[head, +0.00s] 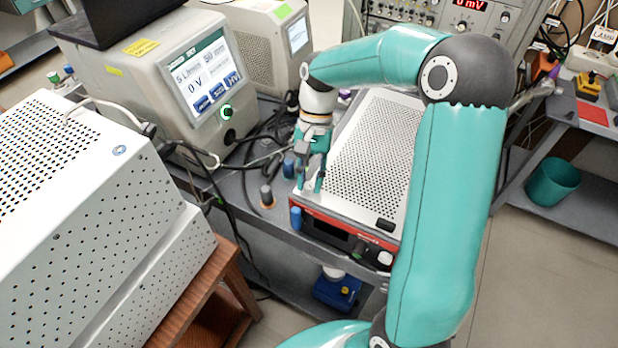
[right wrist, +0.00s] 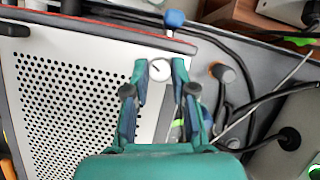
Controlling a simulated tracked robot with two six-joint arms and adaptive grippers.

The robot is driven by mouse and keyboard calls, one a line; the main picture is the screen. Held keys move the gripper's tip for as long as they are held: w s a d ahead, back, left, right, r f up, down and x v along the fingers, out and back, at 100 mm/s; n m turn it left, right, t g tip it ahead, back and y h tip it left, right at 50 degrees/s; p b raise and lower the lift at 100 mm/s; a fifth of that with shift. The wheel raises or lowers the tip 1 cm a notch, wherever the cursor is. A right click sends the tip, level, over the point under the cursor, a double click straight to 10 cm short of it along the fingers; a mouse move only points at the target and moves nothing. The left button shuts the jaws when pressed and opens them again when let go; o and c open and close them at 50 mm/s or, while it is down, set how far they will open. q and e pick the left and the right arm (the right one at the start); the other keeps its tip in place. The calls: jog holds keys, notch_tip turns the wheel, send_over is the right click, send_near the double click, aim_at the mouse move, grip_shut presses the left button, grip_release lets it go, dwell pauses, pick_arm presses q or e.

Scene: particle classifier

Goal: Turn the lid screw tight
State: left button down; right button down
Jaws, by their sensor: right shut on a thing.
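The lid screw (right wrist: 160,70) is a pale round head with a dark slot mark, at the lid's edge in the right wrist view. My right gripper (right wrist: 160,72) has its two fingers closed on either side of it. In the head view my right gripper (head: 309,187) points down at the left front corner of the white perforated lid (head: 368,150), and the screw is hidden there. The lid (right wrist: 70,100) also fills the left of the right wrist view. It lies flat on a red-edged instrument (head: 340,228). My left gripper is not in view.
A touchscreen unit (head: 205,85) stands behind to the left, with dark cables near my right gripper. A large white perforated box (head: 90,220) stands at the left. A blue-topped knob (head: 296,217) and an orange-brown plug (head: 267,195) are close to the gripper.

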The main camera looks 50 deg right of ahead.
jog(key=m+t, duration=0.1)
jog(key=m, duration=0.3)
jog(key=shift+s+m+t+y, duration=0.2)
jog(key=shift+m+t+y, duration=0.1)
jog(key=shift+t, duration=0.1)
jog(key=shift+s+m+t+b, duration=0.15)
jog(key=shift+m+t+b, duration=0.55)
jog(key=shift+m, duration=1.9)
jog(key=shift+t+p, duration=0.3)
jog(key=c, duration=1)
grip_release()
jog(key=shift+o, duration=0.2)
jog(key=v, duration=1.1)
jog(key=shift+r, duration=0.45)
